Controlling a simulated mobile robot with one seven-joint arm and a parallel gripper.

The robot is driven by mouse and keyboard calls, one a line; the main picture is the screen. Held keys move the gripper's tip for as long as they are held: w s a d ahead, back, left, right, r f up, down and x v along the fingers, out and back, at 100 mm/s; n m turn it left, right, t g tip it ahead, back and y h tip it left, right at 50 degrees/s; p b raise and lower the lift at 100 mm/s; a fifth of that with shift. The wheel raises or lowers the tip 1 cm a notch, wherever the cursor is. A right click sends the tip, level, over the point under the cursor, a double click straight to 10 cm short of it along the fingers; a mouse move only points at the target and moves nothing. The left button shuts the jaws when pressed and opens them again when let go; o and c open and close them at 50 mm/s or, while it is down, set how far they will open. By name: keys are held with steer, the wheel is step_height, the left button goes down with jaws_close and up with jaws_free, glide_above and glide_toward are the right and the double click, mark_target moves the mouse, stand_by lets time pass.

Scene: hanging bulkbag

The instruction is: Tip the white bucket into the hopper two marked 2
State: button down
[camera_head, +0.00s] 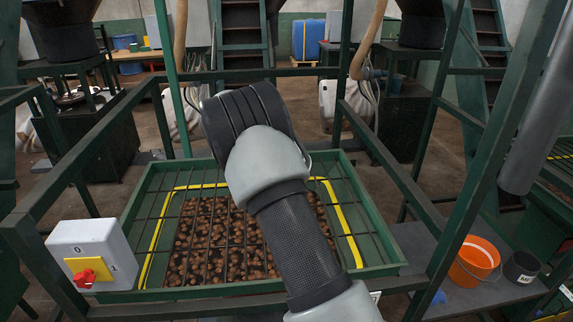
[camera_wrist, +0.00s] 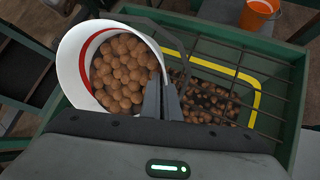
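The white bucket (camera_wrist: 74,68) shows in the wrist view, its mouth toward the camera. It is filled with round brown pieces (camera_wrist: 125,75) and has a red band inside its rim. My gripper (camera_wrist: 162,98) has its two fingers close together at the bucket's right rim, shut on its wall. In the head view my gripper (camera_head: 248,115) is above a green hopper tray (camera_head: 150,205); my arm hides most or all of the bucket. The tray has a bar grid, a yellow line and brown pieces inside; it also shows in the wrist view (camera_wrist: 285,60).
Green frame posts (camera_head: 345,90) and rails surround the tray. A grey switch box (camera_head: 110,245) with a red knob stands at its left front corner. An orange bucket (camera_head: 475,262) and a dark pot (camera_head: 522,267) stand on a grey ledge at right.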

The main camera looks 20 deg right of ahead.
steer(key=shift+a+f+h+b, duration=0.1)
steer(key=shift+f+h+b, duration=0.15)
steer(key=shift+h+b, duration=0.3)
steer(key=shift+s+a+f+t+h+b, duration=0.1)
steer(key=shift+a+f+t+h+b, duration=0.2)
steer(key=shift+h+b, duration=0.7)
steer(key=shift+s+a+f+t+h+b, duration=0.1)
steer(key=shift+f+t+h+b, duration=0.25)
steer(key=shift+b, duration=1.25)
steer(key=shift+a+f+n+h+b, duration=0.15)
steer(key=shift+a+f+h+b, duration=0.3)
steer(key=shift+b, duration=0.65)
steer(key=shift+a+f+n+h+b, duration=0.15)
steer(key=shift+f+h+b, duration=0.45)
steer(key=shift+b, duration=0.45)
